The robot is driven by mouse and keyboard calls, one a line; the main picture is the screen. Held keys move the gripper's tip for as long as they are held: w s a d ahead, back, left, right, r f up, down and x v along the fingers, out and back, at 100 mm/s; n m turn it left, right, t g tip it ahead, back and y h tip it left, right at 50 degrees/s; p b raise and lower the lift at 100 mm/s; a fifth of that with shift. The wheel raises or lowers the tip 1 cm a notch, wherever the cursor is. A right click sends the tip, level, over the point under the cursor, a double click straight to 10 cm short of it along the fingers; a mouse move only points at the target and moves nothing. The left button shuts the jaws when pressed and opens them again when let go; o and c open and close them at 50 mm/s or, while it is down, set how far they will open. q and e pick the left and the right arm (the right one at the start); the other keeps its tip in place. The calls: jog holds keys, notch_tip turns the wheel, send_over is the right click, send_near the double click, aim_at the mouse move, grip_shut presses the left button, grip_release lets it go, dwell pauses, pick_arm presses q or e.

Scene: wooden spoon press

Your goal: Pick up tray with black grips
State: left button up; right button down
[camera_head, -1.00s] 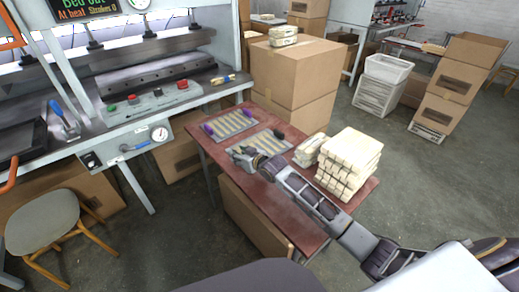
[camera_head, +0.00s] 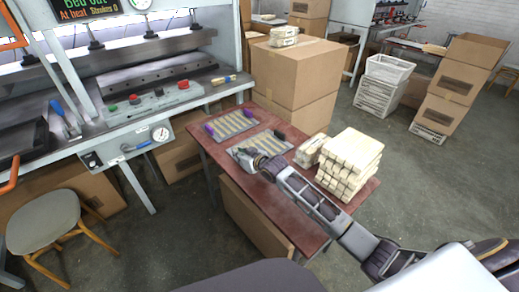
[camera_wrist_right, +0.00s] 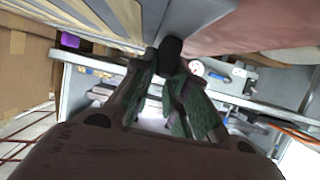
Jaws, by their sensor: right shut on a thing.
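The tray with black grips (camera_head: 264,143) is a grey plate carrying pale wooden strips on the red table. One black grip (camera_head: 279,134) shows at its far right end. My right gripper (camera_head: 243,155) is at the tray's near left end. In the right wrist view, the green-padded fingers of this gripper (camera_wrist_right: 170,78) are shut on the other black grip (camera_wrist_right: 171,47), with the grey tray plate (camera_wrist_right: 205,18) beyond it. I cannot tell whether the tray is clear of the table. My left gripper is not in view.
A similar tray with purple grips (camera_head: 231,125) lies just behind. Pale stacked bundles (camera_head: 350,158) stand on the right of the red table (camera_head: 300,224). A cardboard box (camera_head: 296,68) stands behind the table, and the press (camera_head: 150,100) at left.

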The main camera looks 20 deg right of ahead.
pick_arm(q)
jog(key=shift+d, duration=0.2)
pick_arm(e)
jog(key=shift+r, duration=0.15)
jog(key=shift+r, duration=0.5)
notch_tip(320, 180, up, 5)
jog(key=shift+f+p, duration=0.15)
jog(key=shift+p, duration=0.35)
notch_tip(320, 180, up, 3)
jog(key=shift+r, duration=0.1)
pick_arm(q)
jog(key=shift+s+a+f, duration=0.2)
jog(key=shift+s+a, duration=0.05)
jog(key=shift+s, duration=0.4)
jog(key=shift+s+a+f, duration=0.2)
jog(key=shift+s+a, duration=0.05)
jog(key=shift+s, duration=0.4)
pick_arm(e)
jog(key=shift+r, duration=0.45)
